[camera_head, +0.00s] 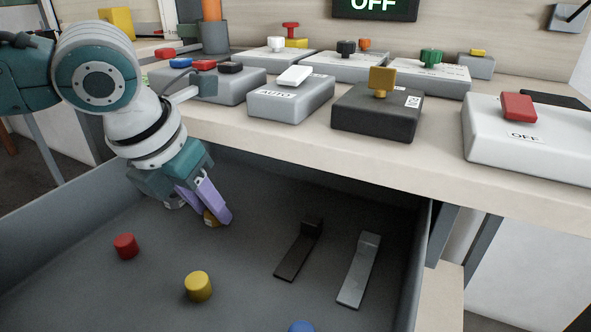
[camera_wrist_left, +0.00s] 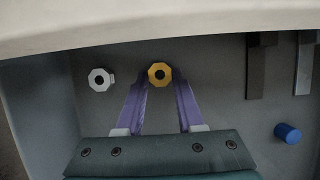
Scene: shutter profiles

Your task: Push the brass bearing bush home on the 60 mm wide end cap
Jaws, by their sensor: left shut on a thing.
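My left gripper (camera_head: 216,216) reaches down into the grey drawer with its purple fingers. It is shut on a small brass-coloured piece, the likely brass bearing bush (camera_head: 209,218), mostly hidden by the fingers. In the left wrist view the bush (camera_wrist_left: 160,74) is an octagonal ring with a dark hole, between the fingertips (camera_wrist_left: 160,84). A white octagonal ring with a side tab (camera_wrist_left: 100,79) lies to its left. I cannot tell which piece is the 60 mm wide end cap. My right gripper is not in view.
In the drawer (camera_head: 80,220) stand a red cylinder (camera_head: 125,246), a yellow cylinder (camera_head: 198,286) and a blue cylinder (camera_head: 301,326). A dark bracket (camera_head: 297,253) and a grey bracket (camera_head: 358,272) lie right of the gripper. Several switch boxes crowd the bench (camera_head: 450,155) above.

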